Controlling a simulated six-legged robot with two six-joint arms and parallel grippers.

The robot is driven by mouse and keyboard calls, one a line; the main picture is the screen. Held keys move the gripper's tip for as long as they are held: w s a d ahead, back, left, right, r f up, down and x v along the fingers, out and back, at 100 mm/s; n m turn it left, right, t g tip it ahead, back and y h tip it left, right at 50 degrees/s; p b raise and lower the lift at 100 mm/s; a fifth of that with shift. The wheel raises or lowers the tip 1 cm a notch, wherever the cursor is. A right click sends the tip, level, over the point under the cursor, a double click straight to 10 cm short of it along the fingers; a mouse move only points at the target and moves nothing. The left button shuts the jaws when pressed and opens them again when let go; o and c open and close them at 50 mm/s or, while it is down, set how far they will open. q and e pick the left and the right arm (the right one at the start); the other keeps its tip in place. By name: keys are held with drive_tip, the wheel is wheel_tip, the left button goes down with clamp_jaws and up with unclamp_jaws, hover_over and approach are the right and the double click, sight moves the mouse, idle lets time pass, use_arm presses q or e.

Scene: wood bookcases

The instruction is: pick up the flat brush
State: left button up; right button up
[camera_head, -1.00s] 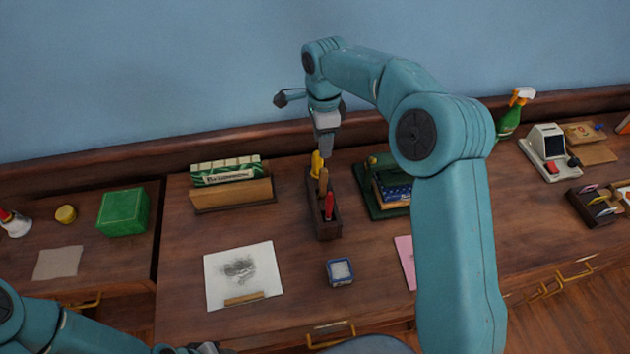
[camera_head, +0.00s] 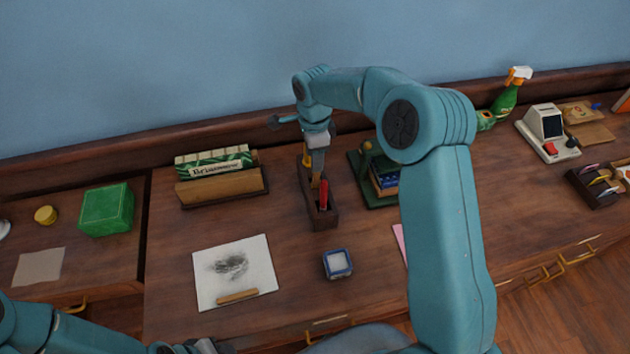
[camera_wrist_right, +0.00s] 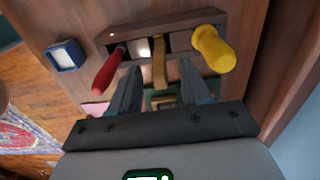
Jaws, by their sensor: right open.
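The flat brush appears to be the tan, flat-handled tool standing in the middle of a dark wooden holder (camera_head: 325,220). Its handle (camera_wrist_right: 159,62) shows between a red-handled tool (camera_wrist_right: 107,70) and a yellow-handled tool (camera_wrist_right: 213,48) in the right wrist view. My right gripper (camera_head: 317,166) is over the holder, pointing down. In the wrist view its open fingers (camera_wrist_right: 160,72) stand either side of the tan handle, with no clear contact. The brush's lower end is hidden in the holder. Part of my left gripper (camera_head: 200,347) shows at the bottom edge; its jaws are unclear.
A green book stand (camera_head: 380,200) is close right of the holder, and a wooden rack with a green-white box (camera_head: 215,165) is to its left. A drawing sheet (camera_head: 262,265) and a small blue-rimmed box (camera_head: 337,263) lie in front. The wall is behind.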

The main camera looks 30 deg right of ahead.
sight(316, 185)
drive_tip(key=f, duration=0.1)
drive_tip(key=f+b, duration=0.1)
drive_tip(key=s+f, duration=0.1)
drive_tip(key=shift+d, duration=0.35)
drive_tip(key=shift+w+a+f+b, duration=0.15)
drive_tip(key=shift+w+f+b, duration=0.45)
drive_tip(key=shift+f, duration=0.35)
drive_tip(key=shift+w, duration=0.1)
drive_tip(key=shift+s+r, duration=0.2)
drive_tip(key=shift+s, duration=0.05)
drive_tip(key=shift+s+r, duration=0.15)
drive_tip(key=shift+s, duration=0.15)
drive_tip(key=c, duration=0.5)
clamp_jaws()
drive_tip(key=shift+w, duration=0.3)
drive_tip(key=shift+s, duration=0.15)
